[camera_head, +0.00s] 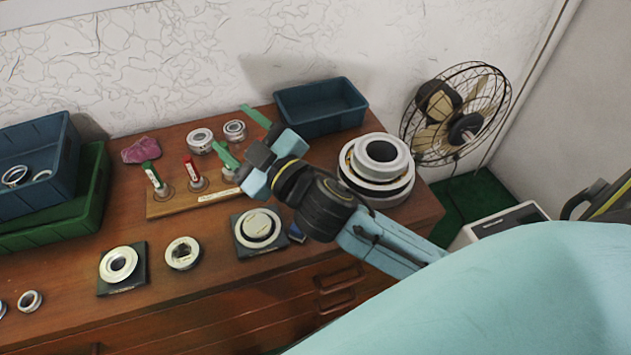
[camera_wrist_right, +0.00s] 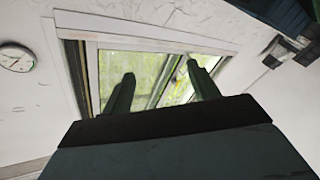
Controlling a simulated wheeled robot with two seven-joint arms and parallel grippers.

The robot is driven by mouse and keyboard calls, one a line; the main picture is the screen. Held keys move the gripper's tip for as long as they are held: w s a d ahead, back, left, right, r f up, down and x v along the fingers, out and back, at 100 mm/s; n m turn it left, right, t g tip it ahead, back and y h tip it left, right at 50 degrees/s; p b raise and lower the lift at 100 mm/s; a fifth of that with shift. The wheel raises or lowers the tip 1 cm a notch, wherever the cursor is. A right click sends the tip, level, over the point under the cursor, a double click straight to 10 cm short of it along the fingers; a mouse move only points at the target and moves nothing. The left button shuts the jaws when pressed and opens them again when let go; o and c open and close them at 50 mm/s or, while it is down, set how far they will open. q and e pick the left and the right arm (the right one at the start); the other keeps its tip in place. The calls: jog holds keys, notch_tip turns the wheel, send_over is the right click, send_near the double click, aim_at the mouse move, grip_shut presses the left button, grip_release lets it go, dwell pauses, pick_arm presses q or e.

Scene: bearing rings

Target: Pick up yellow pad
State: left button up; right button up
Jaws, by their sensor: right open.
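I see no yellow pad in either view. My right gripper (camera_head: 240,136) is over the back middle of the wooden dresser, its two green fingers spread apart with nothing between them. In the right wrist view the same gripper (camera_wrist_right: 163,88) is open and empty, facing a window. A wooden rack (camera_head: 178,206) with green and red upright handles stands below and left of the gripper; its right end is partly hidden by it. Dark square pads lie under a ring at the left (camera_head: 138,282) and a ring at the middle (camera_head: 240,246). My left gripper is not in view.
Blue (camera_head: 68,155) and green (camera_head: 98,185) bins stand at the left. A blue tray (camera_head: 322,122) is at the back right, near large stacked rings (camera_head: 405,190). A pink cloth (camera_head: 141,150) lies at the back. A fan (camera_head: 462,128) stands right of the dresser.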

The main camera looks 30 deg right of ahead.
jog(key=a+r+n+g+y, duration=0.2)
jog(key=a+r+n+y, duration=0.4)
jog(key=a+n+y, duration=0.3)
jog(key=s+a+f+n+g+y, duration=0.3)
jog(key=a+f+n+g+y, duration=0.15)
jog(key=n+g, duration=0.9)
jog(key=w+d+f+n+g+h, duration=0.2)
jog(key=d+f+n+g+h, duration=0.15)
jog(key=d+f+h, duration=0.7)
jog(key=w+d+m+h, duration=0.25)
jog(key=d+h, duration=0.55)
jog(key=d, duration=1.1)
jog(key=shift+n, duration=0.25)
notch_tip(320, 180, down, 7)
jog(key=shift+w+a+f, duration=0.1)
jog(key=shift+w, duration=0.05)
jog(key=shift+s+f+b, duration=0.2)
jog(key=shift+f+b, duration=0.2)
jog(key=shift+f, duration=2.6)
